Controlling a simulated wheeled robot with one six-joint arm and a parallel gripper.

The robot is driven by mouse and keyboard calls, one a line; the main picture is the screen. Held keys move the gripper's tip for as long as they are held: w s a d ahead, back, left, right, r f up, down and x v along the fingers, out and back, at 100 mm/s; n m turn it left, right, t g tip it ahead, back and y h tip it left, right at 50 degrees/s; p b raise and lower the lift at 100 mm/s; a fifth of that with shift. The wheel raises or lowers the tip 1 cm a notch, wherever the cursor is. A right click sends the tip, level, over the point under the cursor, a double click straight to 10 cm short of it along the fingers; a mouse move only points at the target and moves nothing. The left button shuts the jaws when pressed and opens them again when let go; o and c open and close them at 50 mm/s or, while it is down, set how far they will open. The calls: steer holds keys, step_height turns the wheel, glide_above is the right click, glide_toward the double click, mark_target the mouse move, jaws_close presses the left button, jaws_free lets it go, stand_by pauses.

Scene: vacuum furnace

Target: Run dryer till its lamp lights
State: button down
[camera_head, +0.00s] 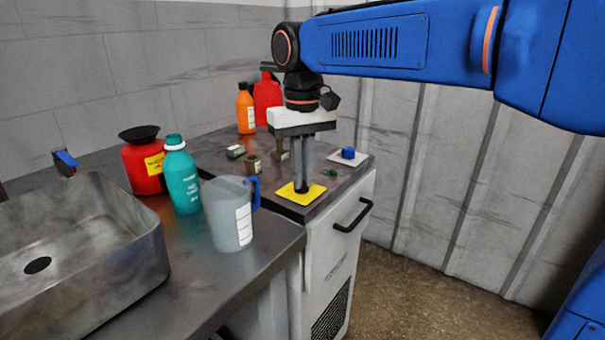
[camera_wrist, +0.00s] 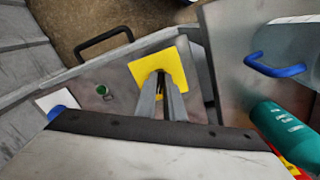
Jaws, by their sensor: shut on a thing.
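My gripper (camera_head: 302,188) points straight down over a yellow plate (camera_head: 316,196) on the counter top. Its fingers are close together, shut on a small dark piece at the plate's middle, mostly hidden by them. In the wrist view my gripper (camera_wrist: 161,76) reaches onto the yellow plate (camera_wrist: 148,58). A small round green piece (camera_head: 332,172), perhaps a lamp or button, is set in the top beside the plate; it also shows in the wrist view (camera_wrist: 102,90). I cannot tell whether it is lit. A blue knob (camera_head: 348,153) stands on a white plate. The dryer is not clearly identifiable.
A white cabinet (camera_head: 318,265) with a black handle (camera_head: 354,217) is below. A clear jug (camera_head: 226,220), a teal bottle (camera_head: 181,180) and a red container (camera_head: 142,168) stand left, beside a metal sink (camera_head: 120,260). An orange bottle (camera_head: 245,110) is behind.

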stand_by(0.4)
steer(key=c, duration=1.9)
jaws_free()
steer(key=shift+o, duration=0.2)
step_height(320, 180, up, 17)
steer(key=shift+r, duration=0.2)
